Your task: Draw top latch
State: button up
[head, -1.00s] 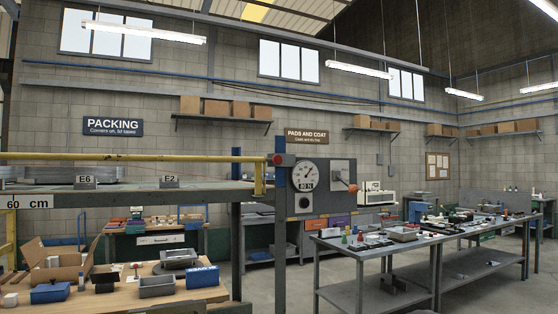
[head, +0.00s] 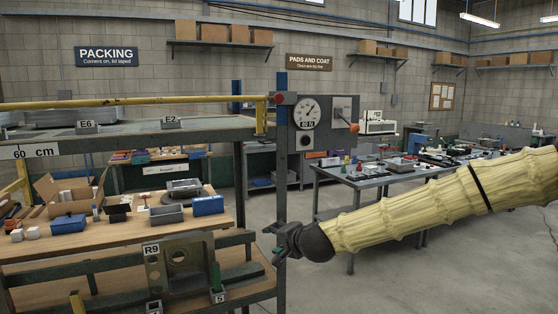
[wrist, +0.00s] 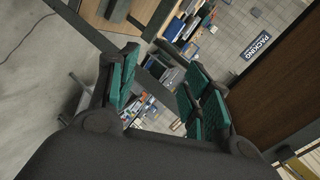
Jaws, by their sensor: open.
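My gripper (head: 277,243) reaches in from the right, beyond the right end of the workbench, with its fingers toward the bench. It is empty. In the wrist view my gripper (wrist: 163,90) shows green finger pads spread apart with nothing between them. A metal plate marked R9 (head: 180,261) stands upright at the bench's lower front, left of my gripper and apart from it. I cannot tell which part is the top latch.
A post with a gauge panel (head: 308,118) and a red-knobbed lever (head: 354,128) stands behind my gripper. A yellow rail (head: 130,103) runs above the left shelf. The wooden bench (head: 40,245) holds boxes and trays. Grey floor (head: 330,290) lies open below my arm.

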jog(key=w+d+r+m+t+p, duration=0.1)
jog(key=w+r, duration=0.1)
jog(key=r, duration=1)
jog(key=w+d+r+m+t, duration=0.1)
jog(key=r+t, duration=0.1)
jog(key=r, duration=1)
jog(key=m+t+y+p, duration=0.1)
jog(key=m+t+y, duration=0.1)
send_near(280, 98)
jog(key=p+x, duration=0.4)
jog(key=x, duration=0.6)
jog(key=shift+w+a, duration=0.1)
jog(key=shift+w, duration=0.25)
jog(key=shift+c, duration=0.5)
grip_shut()
